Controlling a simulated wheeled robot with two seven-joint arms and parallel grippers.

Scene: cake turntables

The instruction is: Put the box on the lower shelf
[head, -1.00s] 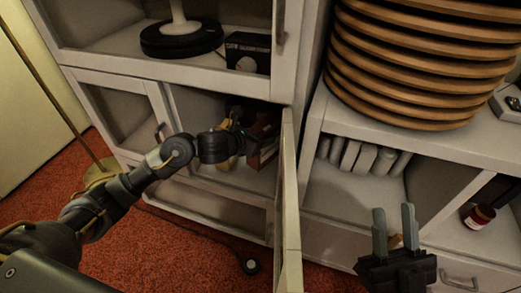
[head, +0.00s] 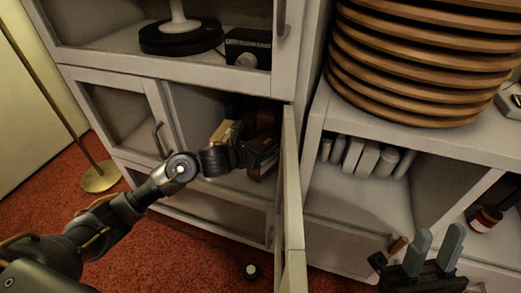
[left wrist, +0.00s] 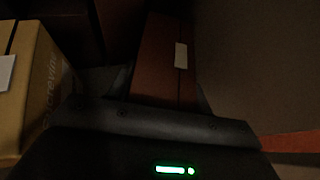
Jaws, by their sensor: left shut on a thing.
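A reddish-brown box (head: 264,146) stands inside the open lower compartment of the white cabinet. It also shows in the left wrist view, with a white label (left wrist: 159,70), straight ahead of my gripper. My left gripper (head: 246,160) reaches into the compartment and is shut on this box; the fingertips are mostly hidden. A yellow cardboard box (head: 226,132) stands just left of it, and also shows in the left wrist view (left wrist: 35,85). My right gripper (head: 433,252) is open and empty at the lower right, in front of the right cabinet.
The open cabinet door (head: 292,205) stands close to the right of my left gripper. A lower shelf compartment (head: 228,208) lies beneath. Stacked wooden discs (head: 415,65) stand on the right cabinet.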

